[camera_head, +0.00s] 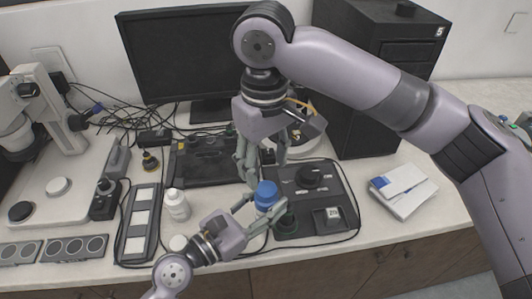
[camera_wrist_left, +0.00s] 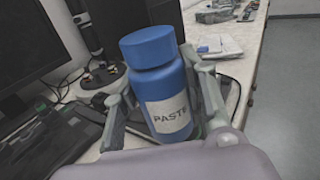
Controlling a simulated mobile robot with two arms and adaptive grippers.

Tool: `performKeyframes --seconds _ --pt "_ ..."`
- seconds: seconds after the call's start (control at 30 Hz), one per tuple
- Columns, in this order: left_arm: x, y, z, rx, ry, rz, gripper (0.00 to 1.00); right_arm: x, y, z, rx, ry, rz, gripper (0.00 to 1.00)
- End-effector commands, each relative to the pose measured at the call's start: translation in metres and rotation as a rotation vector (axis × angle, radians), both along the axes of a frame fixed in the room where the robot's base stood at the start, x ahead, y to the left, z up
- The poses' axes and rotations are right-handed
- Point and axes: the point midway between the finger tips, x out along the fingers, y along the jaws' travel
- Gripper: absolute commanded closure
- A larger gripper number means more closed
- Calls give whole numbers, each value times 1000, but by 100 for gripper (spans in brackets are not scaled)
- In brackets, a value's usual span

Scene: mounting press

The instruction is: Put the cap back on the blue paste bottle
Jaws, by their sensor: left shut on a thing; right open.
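The blue paste bottle (camera_wrist_left: 165,98) stands between the fingers of my left gripper (camera_wrist_left: 163,112), its label reading PASTE. In the head view my left gripper (camera_head: 260,206) is shut around the bottle (camera_head: 264,205) near the front of the bench. The blue cap (camera_wrist_left: 149,46) sits on top of the bottle and looks level; I cannot tell how tightly it is seated. It also shows in the head view (camera_head: 266,189). My right gripper (camera_head: 264,174) is open, fingers pointing down just above and behind the cap, apart from it.
A white bottle (camera_head: 176,205) stands left of my left gripper. A microscope (camera_head: 40,110) is at far left.

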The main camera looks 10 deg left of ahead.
Motion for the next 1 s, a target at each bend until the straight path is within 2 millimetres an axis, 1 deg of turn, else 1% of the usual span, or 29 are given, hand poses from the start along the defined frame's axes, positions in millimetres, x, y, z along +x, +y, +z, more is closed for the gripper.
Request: performKeyframes --seconds 0.1,0.8,1.0 --pt "0 0 1 -1 -2 0 100 0 0 2 -2 0 223 49" --pt "0 0 1 -1 -2 0 100 0 -1 11 -8 9 1565 49" --pt "0 0 1 -1 -2 0 100 0 -1 14 -8 10 1925 49"
